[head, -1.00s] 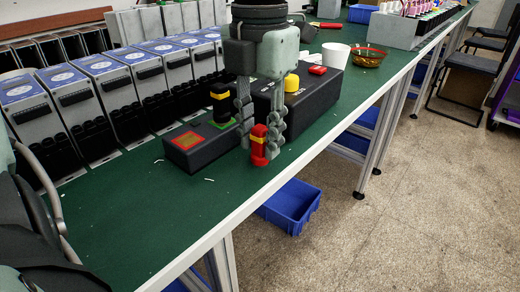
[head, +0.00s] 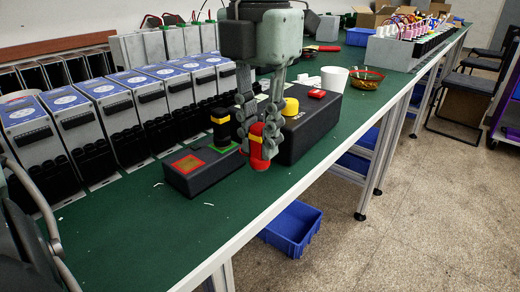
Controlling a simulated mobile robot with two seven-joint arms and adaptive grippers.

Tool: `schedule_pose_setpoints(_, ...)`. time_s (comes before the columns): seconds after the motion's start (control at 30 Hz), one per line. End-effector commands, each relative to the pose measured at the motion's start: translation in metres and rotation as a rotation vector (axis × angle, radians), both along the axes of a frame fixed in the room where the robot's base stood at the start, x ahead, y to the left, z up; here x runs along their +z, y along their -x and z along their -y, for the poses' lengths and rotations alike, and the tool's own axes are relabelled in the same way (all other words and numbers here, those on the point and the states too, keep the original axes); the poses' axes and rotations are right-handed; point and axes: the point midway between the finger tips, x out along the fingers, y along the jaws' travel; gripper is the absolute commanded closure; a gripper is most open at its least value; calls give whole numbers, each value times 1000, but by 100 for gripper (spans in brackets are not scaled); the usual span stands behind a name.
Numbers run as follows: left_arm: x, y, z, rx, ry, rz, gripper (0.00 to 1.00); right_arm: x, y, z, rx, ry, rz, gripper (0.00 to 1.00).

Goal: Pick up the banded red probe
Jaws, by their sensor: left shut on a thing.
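The banded red probe (head: 257,148) is a short red cylinder with a yellow band, in the middle of the head view. My left gripper (head: 256,132) comes down from above and its fingers are closed around the probe's upper part. The probe's lower end shows below the fingertips, tilted slightly. It appears to be off the green bench top, though the gap is hard to judge. My right gripper is not in view.
A dark box with a red-and-green pad (head: 189,165) and a black-and-yellow cylinder (head: 220,126) stands just left. A black box with a yellow button (head: 290,107) is behind right. Soft starters (head: 112,110) line the left. The bench front (head: 150,235) is clear.

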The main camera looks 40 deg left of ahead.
Motion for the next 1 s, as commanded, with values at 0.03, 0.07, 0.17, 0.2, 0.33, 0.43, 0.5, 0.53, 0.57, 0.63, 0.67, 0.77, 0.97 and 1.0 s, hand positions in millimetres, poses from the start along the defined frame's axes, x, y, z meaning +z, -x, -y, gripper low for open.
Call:
schedule_pose_setpoints(0.03,6,9,5,-2,-5,5,100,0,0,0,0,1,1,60)
schedule_pose_setpoints(0.07,10,14,9,-3,-5,5,100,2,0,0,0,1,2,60)
schedule_pose_setpoints(0.17,21,31,20,-1,-5,4,100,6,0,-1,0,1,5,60)
schedule_pose_setpoints(0.2,26,37,24,-1,-5,5,100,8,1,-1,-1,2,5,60)
schedule_pose_setpoints(0.33,39,56,37,-1,-4,4,100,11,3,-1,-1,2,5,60)
schedule_pose_setpoints(0.43,47,68,44,0,-5,3,100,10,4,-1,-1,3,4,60)
schedule_pose_setpoints(0.5,52,74,48,0,-4,2,100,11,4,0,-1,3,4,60)
schedule_pose_setpoints(0.53,54,76,49,0,-3,2,100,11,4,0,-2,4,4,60)
schedule_pose_setpoints(0.57,55,78,51,0,-2,1,100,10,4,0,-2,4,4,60)
schedule_pose_setpoints(0.63,57,81,53,0,-2,1,100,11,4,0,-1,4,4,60)
schedule_pose_setpoints(0.67,58,83,54,0,-2,0,100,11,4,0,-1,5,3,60)
schedule_pose_setpoints(0.77,60,85,56,0,-2,-1,100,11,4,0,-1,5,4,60)
schedule_pose_setpoints(0.97,60,86,56,1,-2,-1,100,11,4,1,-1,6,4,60)
schedule_pose_setpoints(1.0,60,86,56,1,-2,-1,100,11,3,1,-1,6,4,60)
